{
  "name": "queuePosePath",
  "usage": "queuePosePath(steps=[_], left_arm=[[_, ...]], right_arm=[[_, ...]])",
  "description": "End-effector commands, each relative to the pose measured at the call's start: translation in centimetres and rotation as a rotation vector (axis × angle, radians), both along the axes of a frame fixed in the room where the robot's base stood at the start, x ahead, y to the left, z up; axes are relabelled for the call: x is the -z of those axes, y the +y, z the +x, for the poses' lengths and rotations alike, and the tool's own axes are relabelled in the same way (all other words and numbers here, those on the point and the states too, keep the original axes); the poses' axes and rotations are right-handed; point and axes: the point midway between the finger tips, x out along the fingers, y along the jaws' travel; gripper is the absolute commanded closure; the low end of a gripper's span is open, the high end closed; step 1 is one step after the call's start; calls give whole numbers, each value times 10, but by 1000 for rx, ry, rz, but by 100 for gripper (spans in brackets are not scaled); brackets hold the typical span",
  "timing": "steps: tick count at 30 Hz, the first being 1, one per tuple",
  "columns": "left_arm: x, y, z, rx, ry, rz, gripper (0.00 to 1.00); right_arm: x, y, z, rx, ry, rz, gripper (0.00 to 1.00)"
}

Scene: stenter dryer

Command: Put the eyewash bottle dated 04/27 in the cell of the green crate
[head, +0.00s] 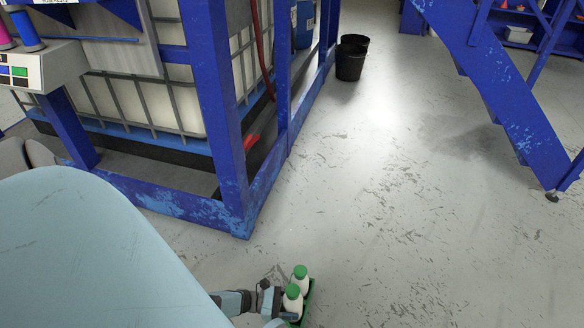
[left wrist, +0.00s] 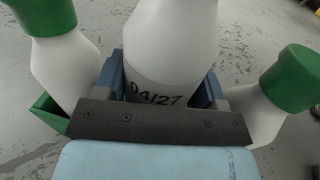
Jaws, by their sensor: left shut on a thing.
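The eyewash bottle dated 04/27 (left wrist: 165,60) is white, its printed date facing the left wrist camera. It stands between the blue fingers of my left gripper (left wrist: 165,90), which is shut on it; its top is out of that view. In the head view my left gripper (head: 278,300) is low at the centre, beside two white bottles with green caps (head: 301,280). I cannot tell which of these is held. The green crate (head: 309,298) shows as a strip beside them, and as a corner in the left wrist view (left wrist: 46,115). Its cells, and whether the held bottle is inside one, are hidden.
Other green-capped bottles flank the held one closely, at left (left wrist: 65,65) and right (left wrist: 270,100). A blue machine frame (head: 235,190) stands at left, blue stairs (head: 500,80) at upper right, black buckets (head: 350,62) at the back. The floor at right is clear.

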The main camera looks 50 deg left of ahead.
Motion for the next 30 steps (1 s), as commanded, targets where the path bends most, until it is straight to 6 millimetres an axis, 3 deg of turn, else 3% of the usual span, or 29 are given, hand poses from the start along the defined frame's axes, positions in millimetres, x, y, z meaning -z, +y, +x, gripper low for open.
queuePosePath(steps=[1, 4, 14, 20, 30], left_arm=[[0, 0, 0, 0, 0, 0, 31], [0, 0, 0, 0, 0, 0, 10], [-1, 0, -1, 0, 0, 1, 10], [-12, 0, -2, 2, -1, 2, 10], [-12, 62, -55, -2, 3, 3, 10]], right_arm=[[0, 0, 0, 0, 0, 0, 63], [0, 0, 1, 1, -1, 1, 63], [0, 0, 1, 1, -1, -2, 63], [1, -1, 1, 1, -2, -5, 63], [-1, 0, 0, -2, 24, 8, 63]])
